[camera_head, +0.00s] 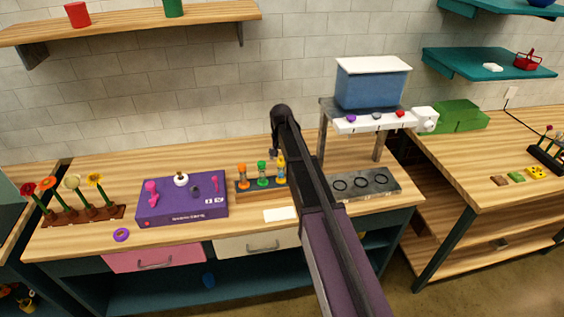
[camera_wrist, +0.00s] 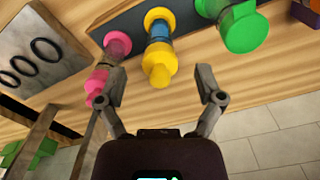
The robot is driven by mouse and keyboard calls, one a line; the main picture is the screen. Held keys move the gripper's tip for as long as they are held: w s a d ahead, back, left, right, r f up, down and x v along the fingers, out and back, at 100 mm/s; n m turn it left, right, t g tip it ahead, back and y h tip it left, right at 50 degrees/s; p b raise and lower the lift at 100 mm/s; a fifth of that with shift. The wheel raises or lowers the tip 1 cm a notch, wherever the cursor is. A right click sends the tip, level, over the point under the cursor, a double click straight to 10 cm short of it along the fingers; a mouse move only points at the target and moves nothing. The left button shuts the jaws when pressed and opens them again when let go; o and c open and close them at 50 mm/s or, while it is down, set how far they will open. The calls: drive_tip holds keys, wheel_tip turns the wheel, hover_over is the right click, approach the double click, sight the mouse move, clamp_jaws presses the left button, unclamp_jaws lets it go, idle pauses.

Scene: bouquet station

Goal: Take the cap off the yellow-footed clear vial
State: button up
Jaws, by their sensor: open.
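The yellow-footed vial (camera_wrist: 158,30) stands in the rack, with a bluish middle section between its yellow foot and yellow cap (camera_wrist: 160,66). It also shows in the head view (camera_head: 281,172), beside my arm. My gripper (camera_wrist: 161,80) is open. Its fingers are on either side of the cap's end in the wrist view, with a visible gap on both sides. In the head view my gripper (camera_head: 275,154) is just above and behind the yellow vial, small and partly hidden by my arm.
A green vial (camera_wrist: 243,26) and a pink vial (camera_wrist: 117,45) stand on either side in the wrist view. The head view shows the wooden rack (camera_head: 249,192), an orange vial (camera_head: 242,176), a purple box (camera_head: 180,207) and a plate with dark rings (camera_head: 383,192).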

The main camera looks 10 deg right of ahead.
sight(281, 158)
drive_tip(key=c, duration=0.9)
drive_tip(key=shift+c, duration=0.2)
drive_tip(key=shift+r, duration=0.25)
clamp_jaws()
wheel_tip(281, 158, up, 2)
drive_tip(key=p, duration=0.2)
drive_tip(key=shift+r+p, duration=0.1)
drive_tip(key=shift+p, duration=0.25)
drive_tip(key=shift+s+r+p, duration=0.35)
drive_tip(key=shift+r+p, duration=0.25)
drive_tip(key=shift+p, duration=0.05)
drive_tip(key=s+a, duration=0.1)
drive_tip(key=s, duration=0.6)
drive_tip(key=s+a+r+p, duration=0.1)
drive_tip(key=s+a, duration=0.1)
drive_tip(key=s, duration=0.6)
drive_tip(key=shift+a, duration=0.25)
